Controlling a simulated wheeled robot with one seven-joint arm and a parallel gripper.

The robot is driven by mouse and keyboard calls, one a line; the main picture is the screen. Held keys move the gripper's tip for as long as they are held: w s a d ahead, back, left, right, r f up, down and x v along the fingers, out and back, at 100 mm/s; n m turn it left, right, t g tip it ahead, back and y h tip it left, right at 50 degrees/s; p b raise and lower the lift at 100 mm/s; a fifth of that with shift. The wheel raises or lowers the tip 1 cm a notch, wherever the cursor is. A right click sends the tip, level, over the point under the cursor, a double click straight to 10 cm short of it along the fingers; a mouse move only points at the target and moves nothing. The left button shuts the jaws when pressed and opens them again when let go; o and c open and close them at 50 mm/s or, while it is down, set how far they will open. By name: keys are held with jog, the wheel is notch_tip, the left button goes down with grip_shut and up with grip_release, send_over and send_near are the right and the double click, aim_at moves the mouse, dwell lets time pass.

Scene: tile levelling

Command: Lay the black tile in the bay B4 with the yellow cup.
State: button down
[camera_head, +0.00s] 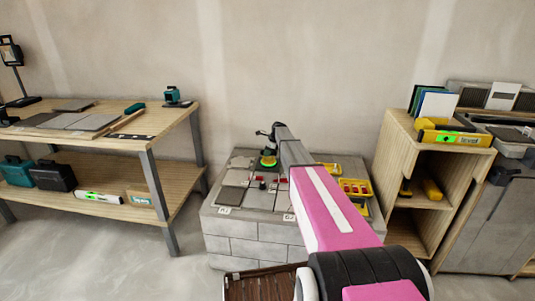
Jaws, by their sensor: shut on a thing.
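My gripper (268,150) is small and far off, above the back of a grey block-built stand (245,245). It is shut on the yellow cup (268,162), a round yellow-green disc just below the jaws. Grey tiles (233,196) lie in bays on the stand's top, with small red pieces near the middle. I cannot make out the black tile for certain; whether one is under the cup is too small to tell. White labels stand along the front edge, too small to read surely, so I cannot pick out bay B4. My pink arm hides the stand's right-middle part.
Yellow trays (356,187), one with red pieces, sit at the stand's right. A wooden workbench (170,130) with tiles and tools stands left. A wooden shelf unit (398,135) with a yellow level (455,138) stands right. Floor is clear between the bench and the stand.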

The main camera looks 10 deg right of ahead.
jog(key=c, duration=0.9)
grip_release()
jog(key=shift+d+r, duration=0.2)
jog(key=shift+r, duration=0.25)
jog(key=v, duration=0.6)
jog(key=s+v, duration=0.1)
jog(key=v, duration=0.2)
jog(key=shift+r, duration=0.25)
jog(key=s+a+f+n+h, duration=0.1)
jog(key=s+n, duration=0.6)
jog(key=s, duration=1.1)
jog(key=s+a+f+n+g+h, duration=0.1)
jog(key=s+a+f+n, duration=0.3)
jog(key=s, duration=1.3)
jog(key=s+a+f+n+h, duration=0.2)
jog(key=s+n, duration=0.8)
jog(key=s, duration=0.8)
jog(key=shift+s+a+f+n, duration=0.15)
jog(key=shift+s+a+n, duration=0.1)
jog(key=shift+s+n, duration=0.1)
